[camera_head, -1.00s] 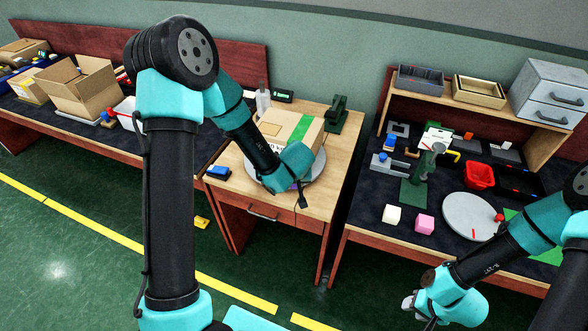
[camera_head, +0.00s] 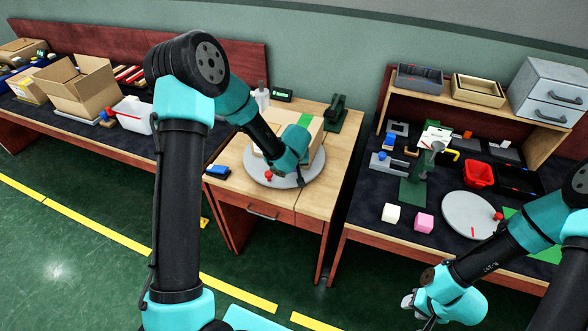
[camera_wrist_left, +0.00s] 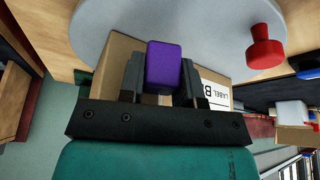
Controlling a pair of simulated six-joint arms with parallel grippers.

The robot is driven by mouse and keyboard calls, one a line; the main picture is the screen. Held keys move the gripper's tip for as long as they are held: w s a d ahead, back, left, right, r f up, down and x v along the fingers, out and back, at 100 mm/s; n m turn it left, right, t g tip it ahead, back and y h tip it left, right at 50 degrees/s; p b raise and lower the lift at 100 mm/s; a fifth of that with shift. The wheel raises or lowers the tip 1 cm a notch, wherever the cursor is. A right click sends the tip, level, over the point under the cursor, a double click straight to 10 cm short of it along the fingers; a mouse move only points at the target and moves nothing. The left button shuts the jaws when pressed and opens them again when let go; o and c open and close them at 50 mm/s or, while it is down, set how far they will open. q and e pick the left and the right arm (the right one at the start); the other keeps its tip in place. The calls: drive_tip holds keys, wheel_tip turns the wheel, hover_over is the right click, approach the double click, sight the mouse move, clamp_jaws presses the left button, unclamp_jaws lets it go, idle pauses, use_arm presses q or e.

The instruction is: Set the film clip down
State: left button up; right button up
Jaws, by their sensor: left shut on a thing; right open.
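The film clip shows as a purple block (camera_wrist_left: 163,62) in the left wrist view. My left gripper (camera_wrist_left: 162,72) is shut on it, a finger at each side. Behind it are a cardboard carton (camera_wrist_left: 115,55) with a white label and a grey round turntable (camera_wrist_left: 205,22). In the head view my left wrist is over the front of the carton (camera_head: 314,124) on the turntable (camera_head: 258,172); it hides the clip and fingers. I cannot tell whether the clip touches the carton. My right gripper (camera_head: 410,303) is open at the lower right, apart from these things.
A red knob (camera_head: 268,175) stands at the turntable's front edge. A blue device (camera_head: 217,171) lies on the wooden table to the left, and a dark green stand (camera_head: 336,114) is behind right. The right bench holds white and pink cubes, a red bin (camera_head: 479,174) and another grey disc (camera_head: 469,216).

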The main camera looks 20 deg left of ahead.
use_arm(q)
drive_tip(key=shift+f, duration=1.35)
drive_tip(key=shift+f, duration=0.1)
drive_tip(key=o, duration=0.6)
drive_tip(key=v, duration=1.2)
